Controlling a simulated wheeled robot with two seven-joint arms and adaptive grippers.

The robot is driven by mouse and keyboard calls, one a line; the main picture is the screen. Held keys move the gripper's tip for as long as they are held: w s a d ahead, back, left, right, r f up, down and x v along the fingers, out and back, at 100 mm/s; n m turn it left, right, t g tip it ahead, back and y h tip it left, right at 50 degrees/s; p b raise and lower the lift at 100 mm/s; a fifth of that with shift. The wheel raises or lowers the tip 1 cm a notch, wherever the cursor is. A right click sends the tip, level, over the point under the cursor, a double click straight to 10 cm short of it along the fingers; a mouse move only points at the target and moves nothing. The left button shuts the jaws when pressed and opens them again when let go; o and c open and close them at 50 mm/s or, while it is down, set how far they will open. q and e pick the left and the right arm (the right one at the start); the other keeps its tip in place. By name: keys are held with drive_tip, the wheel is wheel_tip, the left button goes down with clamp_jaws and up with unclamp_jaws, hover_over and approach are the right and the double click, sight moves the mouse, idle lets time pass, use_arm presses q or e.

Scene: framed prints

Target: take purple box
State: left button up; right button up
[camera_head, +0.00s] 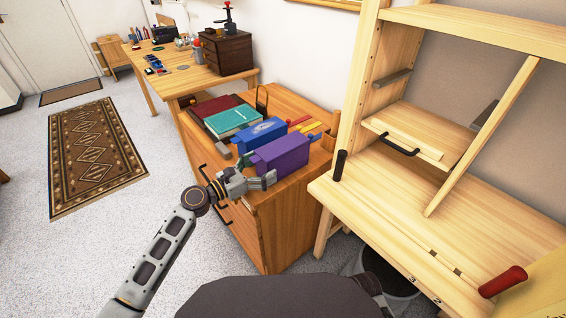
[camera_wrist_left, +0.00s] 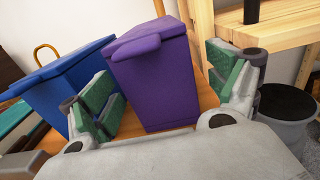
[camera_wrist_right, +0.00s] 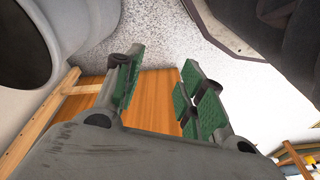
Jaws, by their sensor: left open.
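The purple box (camera_head: 281,155) stands upright near the front corner of the orange wooden cabinet top. My left gripper (camera_head: 258,181) is at its near side. In the left wrist view the purple box (camera_wrist_left: 155,80) stands between the open green-padded fingers of my left gripper (camera_wrist_left: 165,105), with gaps visible on both sides. I cannot tell how deep the box sits between the fingers. My right gripper (camera_wrist_right: 157,90) shows only in the right wrist view, open and empty, with an orange wooden surface and grey carpet behind it.
A blue box (camera_head: 257,134) stands just behind the purple one; it also shows in the left wrist view (camera_wrist_left: 62,88). A teal book (camera_head: 232,119) lies farther back. A pale wooden desk with shelves (camera_head: 400,215) is to the right, with a grey bin (camera_head: 396,281) below.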

sight(283, 159)
idle(0.3)
use_arm(q)
drive_tip(key=shift+w+d, duration=0.3)
drive_tip(key=shift+d, duration=0.05)
drive_tip(key=shift+b+x, duration=0.4)
drive_tip(key=shift+x, duration=0.65)
drive_tip(key=shift+w+d, duration=0.7)
drive_tip(key=shift+d, duration=0.1)
use_arm(e)
drive_tip(key=shift+a+r, duration=0.15)
drive_tip(key=shift+r, duration=0.65)
drive_tip(key=shift+w, duration=0.2)
use_arm(q)
drive_tip(key=c, duration=1.4)
drive_tip(key=shift+r, duration=0.15)
